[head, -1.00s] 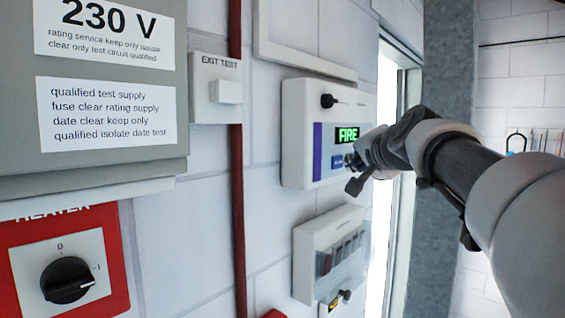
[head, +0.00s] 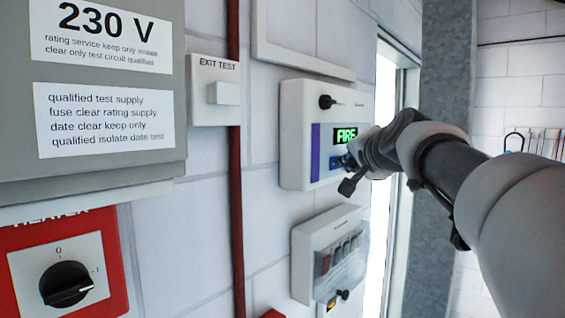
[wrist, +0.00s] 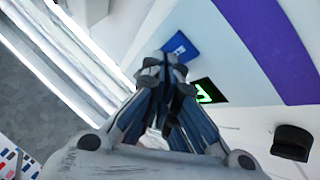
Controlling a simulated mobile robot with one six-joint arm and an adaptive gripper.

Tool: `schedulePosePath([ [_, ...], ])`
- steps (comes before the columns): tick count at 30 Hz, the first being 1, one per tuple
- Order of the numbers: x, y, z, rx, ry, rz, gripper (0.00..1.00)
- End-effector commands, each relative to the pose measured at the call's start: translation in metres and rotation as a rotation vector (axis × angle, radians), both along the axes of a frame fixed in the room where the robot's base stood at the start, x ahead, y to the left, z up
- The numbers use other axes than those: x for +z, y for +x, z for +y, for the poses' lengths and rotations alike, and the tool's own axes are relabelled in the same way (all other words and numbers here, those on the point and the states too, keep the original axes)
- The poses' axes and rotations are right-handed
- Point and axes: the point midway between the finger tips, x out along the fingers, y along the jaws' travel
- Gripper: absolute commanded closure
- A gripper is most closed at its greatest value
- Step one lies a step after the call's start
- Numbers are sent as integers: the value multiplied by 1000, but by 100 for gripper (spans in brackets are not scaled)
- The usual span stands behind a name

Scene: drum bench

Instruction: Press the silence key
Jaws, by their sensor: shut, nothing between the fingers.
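A white alarm panel (head: 297,140) on the wall has a green lit display (head: 346,135) reading FIRE and a purple stripe down its left part. A small blue key (head: 336,162) sits under the display, partly covered by my gripper; it also shows in the wrist view (wrist: 182,47). Its marking is too small to read. My gripper (head: 347,162) is shut and empty, its tips right at the panel by the blue key. In the wrist view the closed fingertips (wrist: 168,62) overlap the key's lower edge; I cannot tell whether they touch it.
A black knob (head: 327,101) stands out from the panel above the display. Below is a white box with a clear cover (head: 329,262). An EXIT TEST box (head: 214,91), a red conduit (head: 237,190) and a red heater switch (head: 66,283) are to the left. A bright door opening (head: 384,140) is at right.

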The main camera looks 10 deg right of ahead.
Motion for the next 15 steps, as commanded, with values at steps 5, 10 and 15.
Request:
schedulePosePath([
  [5,0,1,0,-1,0,1,100],
  [10,0,2,2,0,1,1,100],
  [15,0,4,3,0,1,1,100],
])
